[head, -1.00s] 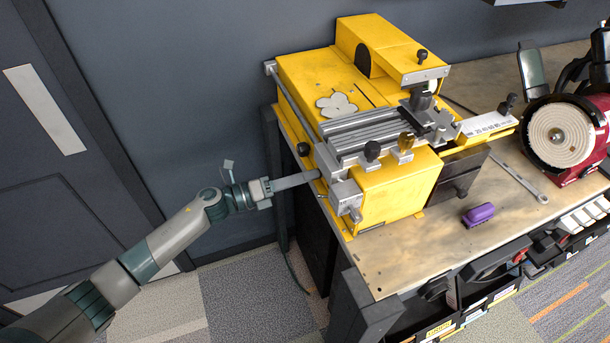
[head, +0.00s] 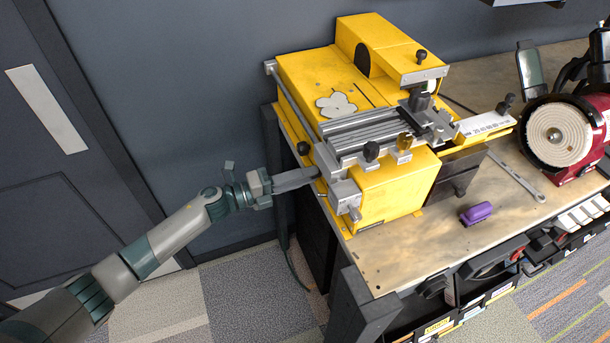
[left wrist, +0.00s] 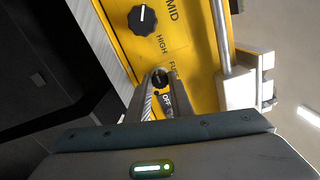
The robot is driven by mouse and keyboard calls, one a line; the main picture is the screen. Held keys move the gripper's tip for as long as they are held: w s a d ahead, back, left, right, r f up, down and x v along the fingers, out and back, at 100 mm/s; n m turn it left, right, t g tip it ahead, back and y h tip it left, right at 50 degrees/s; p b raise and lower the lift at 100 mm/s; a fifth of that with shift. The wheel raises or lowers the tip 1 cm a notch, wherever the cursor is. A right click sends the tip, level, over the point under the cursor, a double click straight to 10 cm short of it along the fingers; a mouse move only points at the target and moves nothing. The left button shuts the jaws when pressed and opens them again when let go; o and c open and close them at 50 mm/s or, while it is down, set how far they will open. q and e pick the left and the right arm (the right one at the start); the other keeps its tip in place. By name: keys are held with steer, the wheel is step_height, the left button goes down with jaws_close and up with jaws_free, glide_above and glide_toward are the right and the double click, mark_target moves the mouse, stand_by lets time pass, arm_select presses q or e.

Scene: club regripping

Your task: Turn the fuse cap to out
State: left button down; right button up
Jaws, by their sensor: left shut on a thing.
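My left gripper (head: 314,173) reaches the left side of the yellow machine (head: 390,190), its fingers pointing right. In the left wrist view the fingers (left wrist: 160,84) are closed around a small dark round fuse cap (left wrist: 160,79) on the yellow panel (left wrist: 190,45). A label starting "FU" stands beside the cap, partly cut off by the finger. A small tag with lettering lies between the fingers, partly covered. The cap's turned position is hard to read. In the head view the cap is hidden. My right gripper is not in view.
A black knob (left wrist: 142,20) with MID and HIGH marks sits near the cap on the panel. A metal rod (left wrist: 220,40) runs along the panel's right side. On the bench (head: 400,265) are a purple block (head: 477,213), a wrench (head: 517,176) and a red grinder (head: 565,140).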

arm_select(q)
steer(key=c, duration=1.6)
jaws_free()
steer(key=shift+o, duration=0.2)
steer(key=shift+a, duration=0.15)
steer(key=b+v, duration=0.6)
steer(key=v, duration=1.1)
steer(key=shift+b, duration=0.35)
steer(key=shift+s+a, duration=0.1)
